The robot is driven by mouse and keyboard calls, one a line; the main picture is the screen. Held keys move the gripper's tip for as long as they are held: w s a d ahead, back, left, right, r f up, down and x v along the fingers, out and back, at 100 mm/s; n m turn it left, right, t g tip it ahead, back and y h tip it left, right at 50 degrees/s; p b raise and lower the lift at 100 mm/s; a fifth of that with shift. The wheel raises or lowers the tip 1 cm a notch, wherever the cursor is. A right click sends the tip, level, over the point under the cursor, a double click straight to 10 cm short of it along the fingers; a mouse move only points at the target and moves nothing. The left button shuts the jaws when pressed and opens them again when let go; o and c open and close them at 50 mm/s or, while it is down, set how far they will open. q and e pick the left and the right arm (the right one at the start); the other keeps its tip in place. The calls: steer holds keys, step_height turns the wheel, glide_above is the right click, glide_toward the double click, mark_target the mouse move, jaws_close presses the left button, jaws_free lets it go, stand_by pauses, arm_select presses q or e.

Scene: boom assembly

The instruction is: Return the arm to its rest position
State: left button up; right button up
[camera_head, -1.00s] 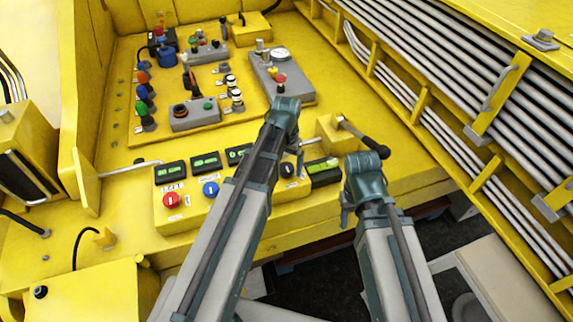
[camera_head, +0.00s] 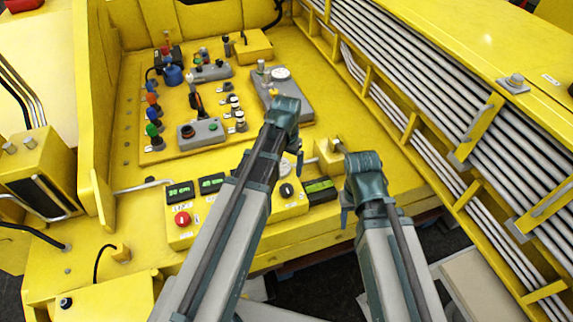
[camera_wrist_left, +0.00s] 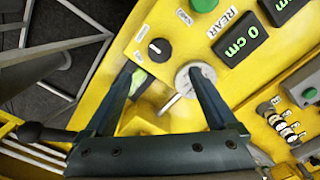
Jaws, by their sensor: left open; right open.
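My left arm reaches in from the left over the yellow control panel (camera_head: 225,205), with its wrist bent down at the far end. In the left wrist view my left gripper (camera_wrist_left: 163,78) has its two fingers spread, with nothing held. A round silver knob with a short lever (camera_wrist_left: 172,104) shows between the fingers, close to the right one; I cannot tell whether they touch. My right arm stands at the right, its wrist (camera_head: 364,172) bent down. The right gripper's fingers are mostly hidden below its wrist, with one part showing at its left side (camera_head: 345,204).
Yellow walls and a pipe rack (camera_head: 420,75) close in the sides.

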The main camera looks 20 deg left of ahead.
arm_select(q)
step_height(320, 180, up, 2)
steer(key=shift+r+p, duration=0.1)
steer(key=shift+p, duration=0.5)
arm_select(e)
step_height(320, 180, up, 2)
steer(key=shift+r, duration=0.15)
arm_select(q)
steer(key=s+d+f+m+y+b, duration=0.1)
steer(key=s+d+f+b, duration=0.9)
steer(key=s+f+b, duration=0.4)
steer(key=shift+s+d+f+b, duration=0.15)
steer(key=shift+d+f+b, duration=0.05)
steer(key=shift+f+b, duration=0.75)
arm_select(e)
step_height(320, 180, down, 16)
